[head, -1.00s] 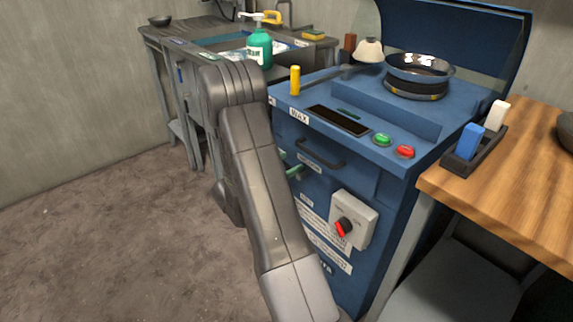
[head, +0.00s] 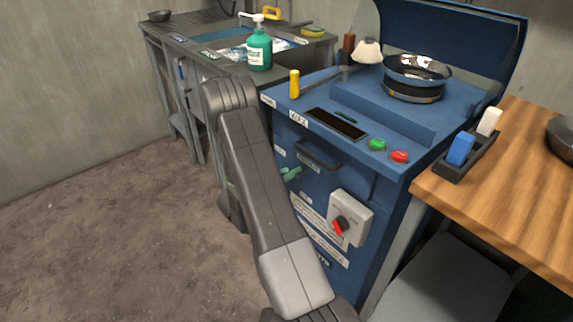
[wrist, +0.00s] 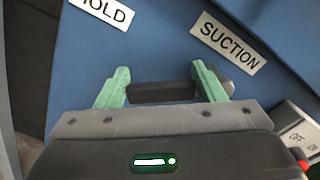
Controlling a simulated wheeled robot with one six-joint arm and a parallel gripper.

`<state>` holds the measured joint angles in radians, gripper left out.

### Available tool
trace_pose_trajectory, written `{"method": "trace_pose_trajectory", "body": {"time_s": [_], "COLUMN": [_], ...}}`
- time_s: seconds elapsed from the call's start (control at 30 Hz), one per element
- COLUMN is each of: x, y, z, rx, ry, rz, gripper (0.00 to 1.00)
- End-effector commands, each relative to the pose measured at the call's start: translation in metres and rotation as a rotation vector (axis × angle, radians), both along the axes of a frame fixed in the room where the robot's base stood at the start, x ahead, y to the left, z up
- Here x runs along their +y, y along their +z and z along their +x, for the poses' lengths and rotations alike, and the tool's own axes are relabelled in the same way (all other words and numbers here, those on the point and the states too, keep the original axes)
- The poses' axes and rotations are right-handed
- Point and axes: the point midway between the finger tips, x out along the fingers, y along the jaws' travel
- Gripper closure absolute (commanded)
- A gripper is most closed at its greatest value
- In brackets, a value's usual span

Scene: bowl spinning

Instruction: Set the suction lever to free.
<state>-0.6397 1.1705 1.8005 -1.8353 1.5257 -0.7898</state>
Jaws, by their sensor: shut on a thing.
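The suction lever (wrist: 160,92) is a dark bar on the blue machine front in the wrist view, below the tilted SUCTION label (wrist: 228,43). A HOLD label (wrist: 103,12) is at the upper left. My gripper (wrist: 162,88) has green fingers on either side of the bar and is shut on it; the bar's right end shows beyond the right finger. In the head view my gripper's green fingers (head: 290,174) show small at the machine front, partly behind my arm. The lever cannot be made out there, and no FREE label is legible.
A switch box (head: 350,218) with a red knob is right of the gripper, close by in the wrist view. A dark handle (head: 320,160) is above. Green (head: 377,144) and red (head: 400,157) buttons are on top. A wooden table (head: 510,190) stands right; the left floor is clear.

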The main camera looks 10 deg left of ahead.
Motion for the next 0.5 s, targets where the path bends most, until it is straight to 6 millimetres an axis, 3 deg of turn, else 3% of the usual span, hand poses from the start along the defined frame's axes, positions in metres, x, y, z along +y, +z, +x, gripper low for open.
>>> {"method": "trace_pose_trajectory", "body": {"time_s": [0.5], "x": [-0.016], "y": [-0.021], "z": [-0.012], "rx": [0.304], "ry": [0.001], "rz": [-0.388], "gripper": [0.78]}}
